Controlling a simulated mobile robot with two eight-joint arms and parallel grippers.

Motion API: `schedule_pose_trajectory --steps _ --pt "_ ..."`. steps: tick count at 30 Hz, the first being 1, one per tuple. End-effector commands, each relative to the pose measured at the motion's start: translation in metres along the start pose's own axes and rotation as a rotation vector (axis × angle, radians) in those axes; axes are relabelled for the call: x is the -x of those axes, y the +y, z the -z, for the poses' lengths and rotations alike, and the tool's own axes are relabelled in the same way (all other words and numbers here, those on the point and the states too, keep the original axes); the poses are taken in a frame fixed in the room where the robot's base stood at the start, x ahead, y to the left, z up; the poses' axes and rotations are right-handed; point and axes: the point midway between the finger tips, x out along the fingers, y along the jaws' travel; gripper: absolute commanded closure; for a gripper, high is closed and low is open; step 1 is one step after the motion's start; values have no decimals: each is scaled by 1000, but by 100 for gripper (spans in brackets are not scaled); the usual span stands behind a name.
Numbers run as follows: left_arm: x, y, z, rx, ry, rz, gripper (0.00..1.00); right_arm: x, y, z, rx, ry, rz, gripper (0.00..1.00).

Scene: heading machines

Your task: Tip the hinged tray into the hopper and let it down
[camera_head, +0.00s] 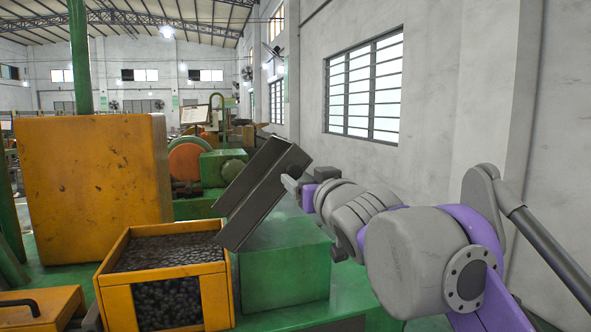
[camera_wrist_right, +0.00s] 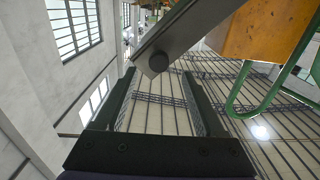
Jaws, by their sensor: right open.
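The hinged tray (camera_head: 262,192) is a dark grey metal channel, steeply tilted, with its upper end to the right and its lower end at the right rim of the hopper. Its visible inside looks bare. The hopper (camera_head: 166,271) is an orange-framed box full of small dark pieces. My right gripper (camera_head: 288,185) is beside the tray's right side, below its upper end. My left gripper is not in view.
A green machine block (camera_head: 285,265) stands under the tray, right of the hopper. A large orange cabinet (camera_head: 95,170) stands behind the hopper at the left. An orange box with a dark handle (camera_head: 40,308) is at the front left. A grey wall with windows (camera_head: 440,130) is on the right.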

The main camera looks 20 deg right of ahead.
Motion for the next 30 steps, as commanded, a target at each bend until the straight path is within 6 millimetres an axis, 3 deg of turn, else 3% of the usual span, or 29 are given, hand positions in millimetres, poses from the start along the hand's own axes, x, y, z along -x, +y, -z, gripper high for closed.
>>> schedule_pose_trajectory --steps 6,12,24,30 --pt "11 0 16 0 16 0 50 -44 0 4 -1 2 -1 29" --pt "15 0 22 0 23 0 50 -69 0 2 0 1 -1 29" --pt "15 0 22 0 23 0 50 -76 0 0 0 -1 -1 29" --pt "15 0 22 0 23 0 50 -76 0 0 0 -1 -1 65"
